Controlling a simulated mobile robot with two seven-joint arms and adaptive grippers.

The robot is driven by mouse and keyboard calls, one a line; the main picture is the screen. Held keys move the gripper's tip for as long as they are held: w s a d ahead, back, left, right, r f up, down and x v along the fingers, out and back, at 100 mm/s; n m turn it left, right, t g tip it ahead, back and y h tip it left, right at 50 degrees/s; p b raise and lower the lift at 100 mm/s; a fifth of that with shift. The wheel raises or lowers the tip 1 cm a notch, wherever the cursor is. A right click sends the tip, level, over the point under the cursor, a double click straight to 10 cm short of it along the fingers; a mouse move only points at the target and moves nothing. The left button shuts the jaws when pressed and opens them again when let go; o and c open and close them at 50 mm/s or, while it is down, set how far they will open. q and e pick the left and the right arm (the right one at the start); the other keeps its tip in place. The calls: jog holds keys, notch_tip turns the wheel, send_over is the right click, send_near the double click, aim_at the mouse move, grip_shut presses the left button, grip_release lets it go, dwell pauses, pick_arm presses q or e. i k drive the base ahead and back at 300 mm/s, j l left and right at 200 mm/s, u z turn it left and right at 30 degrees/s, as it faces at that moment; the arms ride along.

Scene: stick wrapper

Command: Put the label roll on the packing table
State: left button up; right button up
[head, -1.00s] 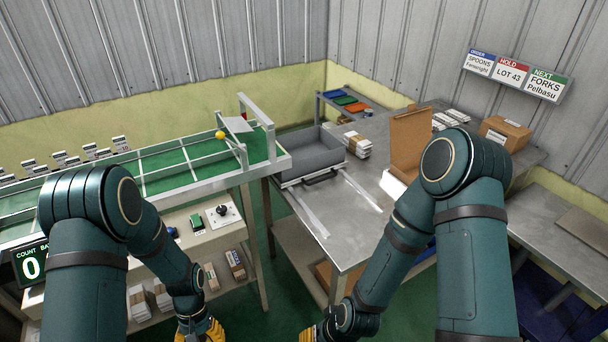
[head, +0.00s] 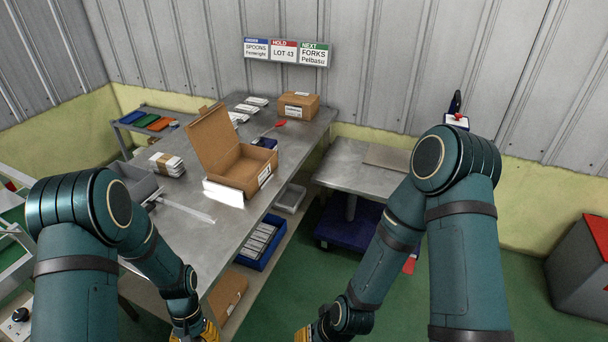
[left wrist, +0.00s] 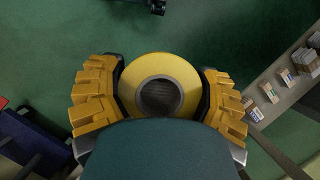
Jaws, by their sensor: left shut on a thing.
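In the left wrist view my left gripper (left wrist: 160,100) has its yellow fingers on both sides of a yellow label roll (left wrist: 160,66) with a dark round core. It is shut on the roll, with green floor below. In the head view only part of my left gripper (head: 208,331) shows at the bottom edge, beside the front of the packing table (head: 200,248); the roll is hidden there. My right gripper (head: 308,335) is mostly cut off at the bottom edge, and its jaws cannot be judged.
A lower side table (head: 350,178) is to the right. The table's front strip is bare.

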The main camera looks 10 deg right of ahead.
aim_at(290, 136)
jog(key=i+l+z, duration=0.25)
jog(key=z, duration=0.2)
jog(key=i+l+z, duration=0.1)
jog(key=i+z, duration=0.35)
